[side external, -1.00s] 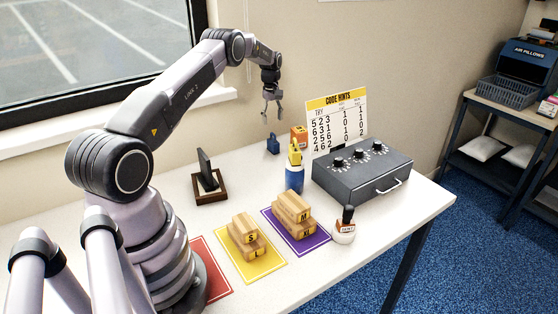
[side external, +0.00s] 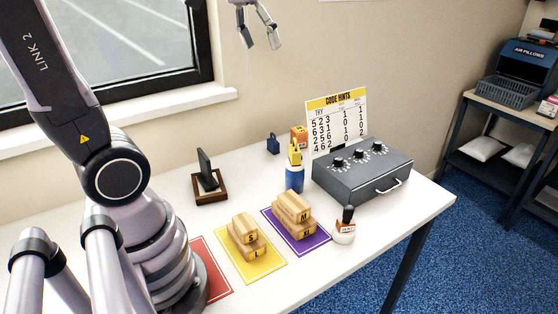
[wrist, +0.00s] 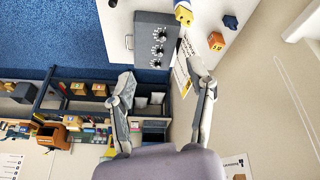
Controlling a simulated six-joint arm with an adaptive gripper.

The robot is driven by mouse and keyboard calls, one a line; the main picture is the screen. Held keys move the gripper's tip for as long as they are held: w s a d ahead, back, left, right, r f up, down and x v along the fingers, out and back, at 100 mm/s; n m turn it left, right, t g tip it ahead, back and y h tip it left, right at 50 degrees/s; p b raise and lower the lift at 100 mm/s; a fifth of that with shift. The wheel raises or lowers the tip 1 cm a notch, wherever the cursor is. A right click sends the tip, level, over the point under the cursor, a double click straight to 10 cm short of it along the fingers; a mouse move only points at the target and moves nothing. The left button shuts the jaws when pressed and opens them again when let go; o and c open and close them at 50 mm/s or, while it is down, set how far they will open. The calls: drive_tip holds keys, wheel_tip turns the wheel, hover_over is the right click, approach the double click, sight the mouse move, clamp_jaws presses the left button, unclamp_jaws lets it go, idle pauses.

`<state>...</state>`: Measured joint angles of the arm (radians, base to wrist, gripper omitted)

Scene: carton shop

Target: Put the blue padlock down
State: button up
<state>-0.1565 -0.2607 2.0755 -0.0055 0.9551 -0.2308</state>
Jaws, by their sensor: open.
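The blue padlock (side external: 273,144) stands on the white table near the wall, left of the orange box; it also shows at the upper right of the wrist view (wrist: 230,22). My gripper (side external: 259,46) is open and empty, high above the table near the wall, well clear of the padlock. In the wrist view my gripper's fingers (wrist: 160,92) are spread with nothing between them.
A grey dial box (side external: 362,172) and code hints card (side external: 337,120) stand on the right. An orange box (side external: 299,135), a blue-and-yellow bottle (side external: 294,178), wooden blocks on a yellow mat (side external: 269,268) and purple mat (side external: 310,247), and a dark stand (side external: 210,196) share the table.

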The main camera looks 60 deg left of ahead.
drive_tip(key=s+d+f+m, duration=0.2)
drive_tip(key=s, duration=0.4)
drive_tip(key=s+d+f+m+t, duration=0.1)
drive_tip(key=s+d+f+m, duration=0.1)
drive_tip(key=s, duration=0.5)
drive_tip(key=shift+s+d+f+h, duration=0.15)
drive_tip(key=shift+d+f+h, duration=0.05)
drive_tip(key=shift+h, duration=0.1)
